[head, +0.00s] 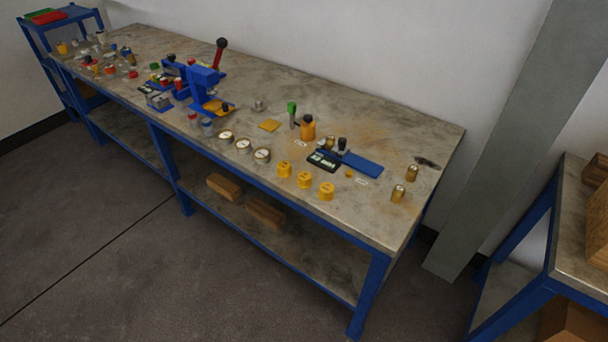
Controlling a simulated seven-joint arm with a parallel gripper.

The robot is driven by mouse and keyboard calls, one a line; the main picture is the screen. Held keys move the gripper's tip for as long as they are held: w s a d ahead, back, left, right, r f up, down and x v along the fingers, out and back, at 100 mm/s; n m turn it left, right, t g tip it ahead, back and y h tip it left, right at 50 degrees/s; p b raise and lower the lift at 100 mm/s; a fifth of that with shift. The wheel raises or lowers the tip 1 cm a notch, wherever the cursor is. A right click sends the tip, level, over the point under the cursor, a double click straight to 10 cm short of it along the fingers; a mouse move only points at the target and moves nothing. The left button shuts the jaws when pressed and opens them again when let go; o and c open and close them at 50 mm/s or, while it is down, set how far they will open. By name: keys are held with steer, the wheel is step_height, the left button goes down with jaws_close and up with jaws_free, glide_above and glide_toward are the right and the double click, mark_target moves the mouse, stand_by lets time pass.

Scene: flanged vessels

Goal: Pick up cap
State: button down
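Three yellow cap-like pieces stand in a slanting row near the front edge of the workbench (360,222): a left one (284,169), a middle one (304,180) and a right one (326,191). I cannot tell for sure which piece is the cap. To their left are three round pieces with pale tops and dark marks (243,146). Two brass-coloured cylinders (398,193) stand near the right end. My gripper is not in this view.
A blue lever press (205,83) stands at mid-bench. Behind the yellow pieces are an orange container (308,128), a dark scale-like device (323,160) and a blue plate (362,164). Small parts crowd the far left. The front right corner is bare.

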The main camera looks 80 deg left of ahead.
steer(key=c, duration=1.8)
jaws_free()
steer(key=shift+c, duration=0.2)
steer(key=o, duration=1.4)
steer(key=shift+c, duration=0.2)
